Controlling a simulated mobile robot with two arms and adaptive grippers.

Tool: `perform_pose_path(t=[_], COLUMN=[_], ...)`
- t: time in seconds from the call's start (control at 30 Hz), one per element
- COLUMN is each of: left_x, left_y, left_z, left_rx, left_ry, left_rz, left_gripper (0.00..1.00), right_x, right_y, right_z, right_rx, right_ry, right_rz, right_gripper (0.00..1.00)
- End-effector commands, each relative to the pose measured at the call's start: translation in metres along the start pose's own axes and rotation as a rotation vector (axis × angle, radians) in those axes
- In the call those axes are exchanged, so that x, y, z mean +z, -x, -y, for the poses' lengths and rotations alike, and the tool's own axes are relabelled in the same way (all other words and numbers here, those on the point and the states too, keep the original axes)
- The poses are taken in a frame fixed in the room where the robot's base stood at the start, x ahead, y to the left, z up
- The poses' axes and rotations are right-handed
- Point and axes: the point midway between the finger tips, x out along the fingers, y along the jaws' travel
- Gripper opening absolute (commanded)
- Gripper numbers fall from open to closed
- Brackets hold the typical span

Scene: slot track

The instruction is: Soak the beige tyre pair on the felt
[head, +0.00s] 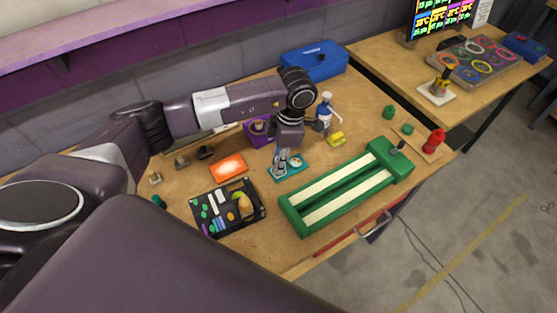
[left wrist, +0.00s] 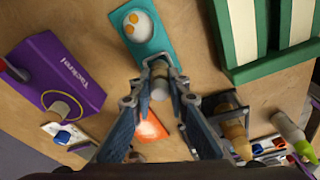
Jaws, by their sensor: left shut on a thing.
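My left gripper (head: 279,172) reaches down over the left part of the small teal tray (head: 303,169). In the left wrist view its fingers (left wrist: 159,78) are shut on a short beige-grey cylinder (left wrist: 160,88), which looks like the beige tyre pair. It is held at the near end of the teal tray (left wrist: 152,50); I cannot tell whether it touches. A white oval pad (left wrist: 139,26) with two orange-yellow spots, likely the felt, lies on the tray, just beyond the fingertips. In the head view the held piece is mostly hidden. My right gripper is out of view.
A green slot track (head: 345,190) with two cream strips lies to the right. An orange-red tray (head: 228,168) and a black parts tray (head: 230,222) sit to the left. A purple box (left wrist: 62,70), a blue-white bottle (head: 325,112) and a yellow block (head: 336,139) stand behind.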

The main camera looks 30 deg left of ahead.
Motion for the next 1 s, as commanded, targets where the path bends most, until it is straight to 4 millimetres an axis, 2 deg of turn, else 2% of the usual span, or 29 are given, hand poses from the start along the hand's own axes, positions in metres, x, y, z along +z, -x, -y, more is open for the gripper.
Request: perform_pose_path(t=[0.1, 0.13, 0.27, 0.63, 0.67, 0.77, 1.0], left_x=[0.001, 0.0, 0.0, -0.001, 0.0, 0.001, 0.002], left_y=[-0.004, -0.003, -0.002, 0.003, 0.004, 0.018, 0.071], left_z=[0.0, 0.0, 0.0, 0.0, -0.001, -0.002, -0.001], left_rx=[0.0, 0.0, 0.0, 0.0, 0.002, 0.004, 0.005], left_ry=[0.0, 0.0, 0.0, 0.0, 0.0, -0.001, 0.0], left_rz=[0.0, 0.0, 0.0, 0.0, 0.002, 0.004, 0.005], left_gripper=[0.0, 0.19, 0.33, 0.33, 0.33, 0.33, 0.33], right_x=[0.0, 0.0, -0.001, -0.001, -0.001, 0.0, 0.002], right_y=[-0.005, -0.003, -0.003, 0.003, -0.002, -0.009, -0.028], right_z=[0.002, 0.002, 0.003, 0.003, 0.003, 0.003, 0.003], right_rx=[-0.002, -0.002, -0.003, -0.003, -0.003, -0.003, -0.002], right_ry=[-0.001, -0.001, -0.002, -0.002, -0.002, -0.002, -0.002], right_rz=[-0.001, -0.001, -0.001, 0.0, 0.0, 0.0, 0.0], right_gripper=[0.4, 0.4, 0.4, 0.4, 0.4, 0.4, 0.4])
